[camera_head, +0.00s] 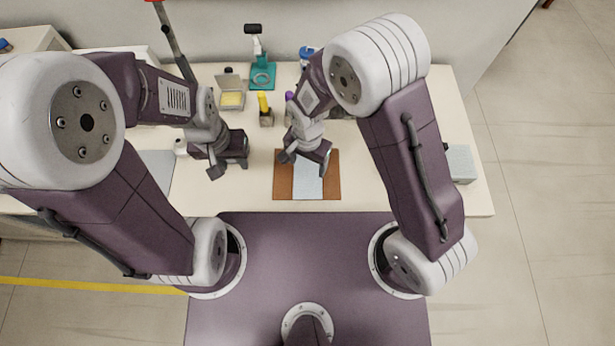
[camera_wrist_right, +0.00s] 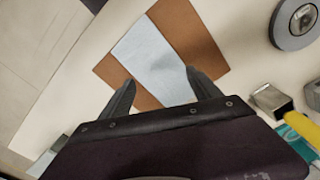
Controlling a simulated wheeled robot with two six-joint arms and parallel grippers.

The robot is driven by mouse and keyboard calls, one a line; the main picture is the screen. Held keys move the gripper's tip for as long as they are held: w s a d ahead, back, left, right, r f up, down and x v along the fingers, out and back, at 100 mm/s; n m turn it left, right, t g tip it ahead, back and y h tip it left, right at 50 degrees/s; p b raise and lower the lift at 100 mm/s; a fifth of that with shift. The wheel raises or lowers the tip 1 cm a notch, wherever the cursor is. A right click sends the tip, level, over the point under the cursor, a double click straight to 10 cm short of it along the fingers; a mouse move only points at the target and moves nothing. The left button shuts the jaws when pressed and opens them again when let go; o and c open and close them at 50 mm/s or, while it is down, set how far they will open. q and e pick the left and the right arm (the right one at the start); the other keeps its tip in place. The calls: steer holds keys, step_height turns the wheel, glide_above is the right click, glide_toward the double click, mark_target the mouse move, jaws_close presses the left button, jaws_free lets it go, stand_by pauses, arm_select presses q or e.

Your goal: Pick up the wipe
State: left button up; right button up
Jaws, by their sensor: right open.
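The wipe (camera_head: 308,184) is a pale blue-white strip lying flat across a brown mat (camera_head: 286,184) near the table's front edge. In the right wrist view the wipe (camera_wrist_right: 150,60) lies over the mat (camera_wrist_right: 187,35), ahead of my right gripper. My right gripper (camera_head: 305,163) is above the back part of the wipe and hides some of it. In its wrist view the right gripper's fingers (camera_wrist_right: 160,92) are apart with nothing between them. My left gripper (camera_head: 231,170) is over the table left of the mat; its finger gap is not clear.
A grey box (camera_head: 461,163) is at the right edge. A round grey device (camera_wrist_right: 297,22) is beside the mat.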

mark_target(308, 173)
step_height(308, 173, down, 4)
steer(key=shift+w+d+r+b, duration=0.15)
steer(key=shift+b, duration=0.5)
arm_select(q)
step_height(308, 173, down, 3)
steer(key=shift+d+r, duration=0.1)
steer(key=shift+r, duration=0.1)
arm_select(e)
steer(key=shift+r, duration=0.1)
steer(key=shift+c, duration=0.2)
jaws_close()
arm_select(q)
steer(key=shift+r, duration=0.1)
